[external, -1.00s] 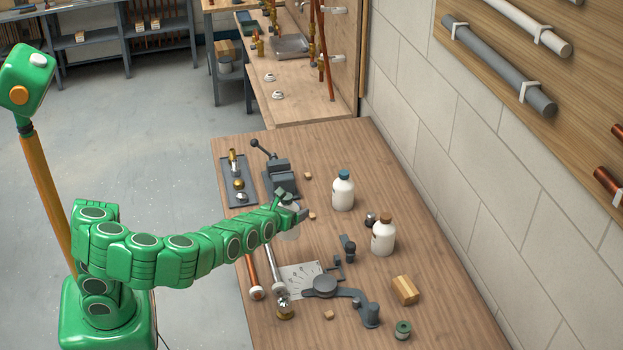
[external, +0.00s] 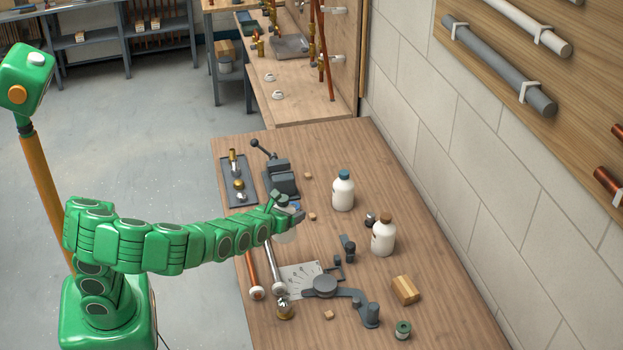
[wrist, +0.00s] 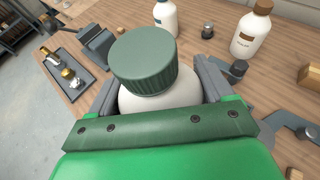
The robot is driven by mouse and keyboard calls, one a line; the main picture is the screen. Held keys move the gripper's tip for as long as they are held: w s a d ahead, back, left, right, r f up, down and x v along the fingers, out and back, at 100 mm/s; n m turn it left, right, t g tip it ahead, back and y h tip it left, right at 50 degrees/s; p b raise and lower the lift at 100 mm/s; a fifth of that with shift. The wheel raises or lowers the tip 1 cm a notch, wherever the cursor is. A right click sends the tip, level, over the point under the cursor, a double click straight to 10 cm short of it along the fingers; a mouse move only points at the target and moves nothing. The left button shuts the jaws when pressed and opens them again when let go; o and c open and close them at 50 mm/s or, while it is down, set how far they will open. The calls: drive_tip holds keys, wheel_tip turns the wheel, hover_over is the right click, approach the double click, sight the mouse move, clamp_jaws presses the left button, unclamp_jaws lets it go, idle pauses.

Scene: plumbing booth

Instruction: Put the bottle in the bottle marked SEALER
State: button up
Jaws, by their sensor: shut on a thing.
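My gripper (external: 288,208) is shut on a white bottle with a ribbed dark green cap. The held bottle (wrist: 160,101) fills the middle of the wrist view, upright between the fingers (wrist: 158,90).
A vise (external: 281,178) and a grey tray of fittings (external: 238,182) lie behind the gripper. Pipes (external: 273,268), a pipe bender (external: 345,292), a wood block (external: 405,290) and a green-topped can (external: 403,330) are toward the front.

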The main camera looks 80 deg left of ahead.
drive_tip(key=w+d+r+m+t+h, duration=0.15)
drive_tip(key=w+d+r, duration=0.35)
drive_tip(key=w+d, duration=0.5)
drive_tip(key=w+a+r+n+g+y, duration=0.1)
drive_tip(key=w+a+r+n+y, duration=0.1)
drive_tip(key=w+a+r, duration=0.7)
drive_tip(key=shift+m, duration=0.25)
drive_tip(key=shift+w+d+f, duration=0.15)
drive_tip(key=shift+w+f, duration=5.9)
drive_tip(key=shift+w, duration=0.15)
